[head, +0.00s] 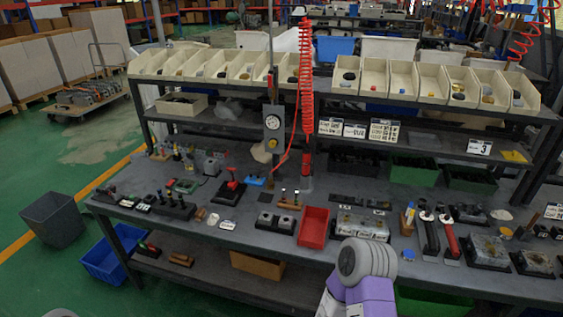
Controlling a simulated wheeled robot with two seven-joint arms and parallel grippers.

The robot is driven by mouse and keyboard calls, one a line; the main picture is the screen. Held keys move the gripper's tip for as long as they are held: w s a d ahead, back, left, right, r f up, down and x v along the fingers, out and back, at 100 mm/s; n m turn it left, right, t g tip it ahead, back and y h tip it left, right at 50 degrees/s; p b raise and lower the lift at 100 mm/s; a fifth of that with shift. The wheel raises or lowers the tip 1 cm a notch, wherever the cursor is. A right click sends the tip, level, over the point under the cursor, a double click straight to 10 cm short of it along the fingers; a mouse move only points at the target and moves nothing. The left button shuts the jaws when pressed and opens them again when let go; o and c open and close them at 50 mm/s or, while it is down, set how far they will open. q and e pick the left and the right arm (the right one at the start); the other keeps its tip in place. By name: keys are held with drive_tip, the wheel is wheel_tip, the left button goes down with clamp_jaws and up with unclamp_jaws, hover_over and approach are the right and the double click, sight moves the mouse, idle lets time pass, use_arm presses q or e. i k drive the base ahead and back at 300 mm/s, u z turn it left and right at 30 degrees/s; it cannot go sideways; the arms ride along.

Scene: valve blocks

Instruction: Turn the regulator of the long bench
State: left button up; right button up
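The long bench (250,236) runs across the view, with its dark grey top full of parts. A grey regulator box (273,140) with a round white dial is mounted on an upright post near the bench's middle. A purple and grey link of my arm (366,275) rises at the bottom, right of centre, well below and apart from the regulator. Neither gripper's fingers show in the head view.
A red coiled hose (306,90) hangs just right of the regulator. Cream bins (208,66) line the upper shelf. A red tray (313,227), small valve blocks and red-handled tools (449,238) crowd the bench top. A grey bin (53,218) and a blue crate (103,265) stand on the floor left.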

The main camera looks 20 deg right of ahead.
sight(273, 143)
drive_tip(key=u, duration=0.7)
drive_tip(key=i, duration=1.4)
drive_tip(key=z, duration=0.35)
